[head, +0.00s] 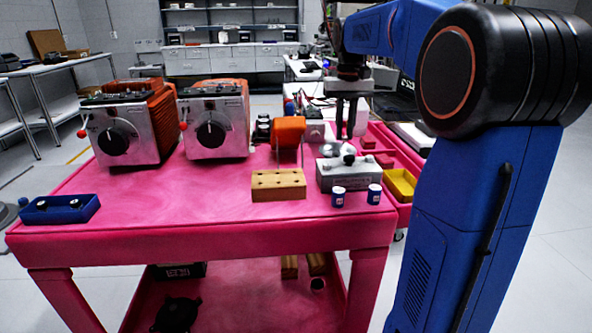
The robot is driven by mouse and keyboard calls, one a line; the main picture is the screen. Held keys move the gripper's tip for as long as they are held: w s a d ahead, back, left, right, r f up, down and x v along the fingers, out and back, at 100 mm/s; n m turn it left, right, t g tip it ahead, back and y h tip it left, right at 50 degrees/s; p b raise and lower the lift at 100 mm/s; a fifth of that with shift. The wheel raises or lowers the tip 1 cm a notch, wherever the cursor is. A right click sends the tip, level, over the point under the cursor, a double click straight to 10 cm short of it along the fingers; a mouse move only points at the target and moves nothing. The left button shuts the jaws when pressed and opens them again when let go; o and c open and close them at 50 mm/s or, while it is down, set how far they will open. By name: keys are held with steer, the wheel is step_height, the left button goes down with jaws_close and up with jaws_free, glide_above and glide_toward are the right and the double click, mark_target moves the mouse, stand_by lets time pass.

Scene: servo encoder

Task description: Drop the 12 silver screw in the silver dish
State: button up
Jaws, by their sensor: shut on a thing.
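My gripper (346,136) points straight down above a grey block (348,177) at the right of the pink cart. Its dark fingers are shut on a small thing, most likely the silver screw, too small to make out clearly. Small shiny round silver pieces (329,150) show just below and beside the fingertips, at the block's top. I cannot tell whether one of these is the silver dish, and no number 12 can be read.
Two metal machines (215,125) stand at the back left. An orange device (289,130) and a wooden block with holes (278,186) are left of the grey block. Two small blue containers (338,198) stand in front. A blue tray (60,209) lies far left; a yellow bin (400,185) right.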

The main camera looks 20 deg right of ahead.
mark_target(344, 136)
steer(key=shift+f, duration=1.05)
steer(key=o, duration=0.9)
step_height(344, 136, up, 18)
steer(key=shift+f, duration=0.25)
